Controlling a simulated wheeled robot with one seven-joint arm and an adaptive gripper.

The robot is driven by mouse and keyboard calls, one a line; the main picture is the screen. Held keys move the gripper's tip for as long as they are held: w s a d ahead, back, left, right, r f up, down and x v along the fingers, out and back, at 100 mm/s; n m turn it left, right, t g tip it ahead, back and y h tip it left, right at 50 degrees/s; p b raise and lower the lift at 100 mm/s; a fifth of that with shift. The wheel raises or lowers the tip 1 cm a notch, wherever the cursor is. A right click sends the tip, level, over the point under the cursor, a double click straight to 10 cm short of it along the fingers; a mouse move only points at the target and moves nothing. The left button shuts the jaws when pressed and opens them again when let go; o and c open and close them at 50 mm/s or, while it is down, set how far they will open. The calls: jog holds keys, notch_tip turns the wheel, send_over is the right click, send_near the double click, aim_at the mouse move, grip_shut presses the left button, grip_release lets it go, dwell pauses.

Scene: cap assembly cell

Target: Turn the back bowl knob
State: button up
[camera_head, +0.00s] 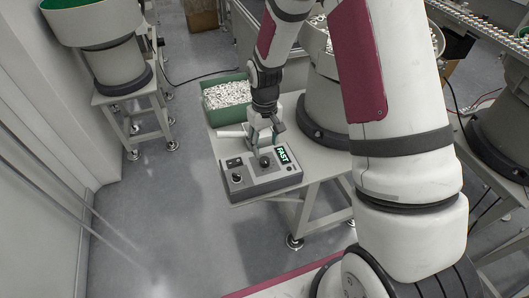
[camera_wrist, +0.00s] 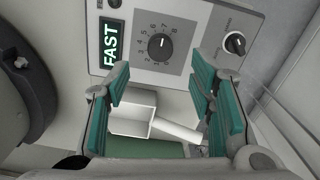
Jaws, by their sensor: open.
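The grey control box (camera_head: 262,182) sits on a table under my gripper, with a lit green FAST display (camera_head: 282,156). Its black dial knob (camera_wrist: 161,45) has a white pointer line and a printed ring of numbers, and also shows in the head view (camera_head: 265,161). A second black knob (camera_wrist: 235,43) is on the same panel, to the right in the wrist view. My gripper (camera_head: 264,143) points down over the panel. In the wrist view its two teal-padded fingers (camera_wrist: 158,72) are wide apart and empty, with the dial knob just beyond and between the tips. I cannot tell the remaining height.
A green bin (camera_head: 207,103) of small white parts stands behind the box. A large feeder bowl base (camera_head: 322,100) is close to the right. A white piece (camera_wrist: 130,122) lies behind the box. The floor (camera_head: 150,225) at left is clear.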

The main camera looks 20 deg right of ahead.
jog(key=shift+r, duration=2.55)
jog(key=s+r+m+t, duration=0.1)
jog(key=s+r, duration=0.4)
jog(key=r, duration=0.4)
jog(key=s+r+t, duration=0.1)
jog(key=s+r, duration=0.3)
jog(key=r, duration=0.5)
jog(key=s+r+m+t, duration=0.1)
jog(key=s+r, duration=0.6)
jog(key=s, duration=0.9)
jog(key=shift+s+d+t, duration=0.15)
jog(key=shift+s+t, duration=0.2)
jog(key=shift+t, duration=0.55)
jog(key=shift+w+r, duration=0.1)
